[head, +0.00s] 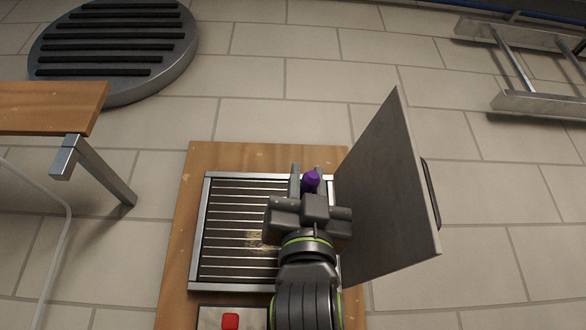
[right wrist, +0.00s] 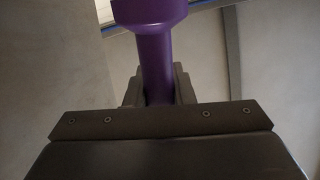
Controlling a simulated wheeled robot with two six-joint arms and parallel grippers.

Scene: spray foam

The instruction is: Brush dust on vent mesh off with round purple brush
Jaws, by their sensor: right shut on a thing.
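The vent mesh (head: 228,230) is a slatted metal grille in a silver frame, set in a wooden panel. A tan dust patch (head: 255,240) lies on its slats, left of my right gripper. My right gripper (head: 309,180) is over the right part of the vent and is shut on the purple brush (head: 312,180). In the right wrist view the brush's purple handle (right wrist: 155,60) stands between the fingers, with a wider purple part at the top edge. The brush's bristles are hidden. My left gripper is in neither view.
An open grey door panel (head: 385,190) with a dark handle stands just right of the vent. A red button (head: 230,321) is below the vent. A wooden table (head: 50,107) is at the left. A round grooved platform (head: 115,50) is at the back left, and a metal rack (head: 520,65) at the back right.

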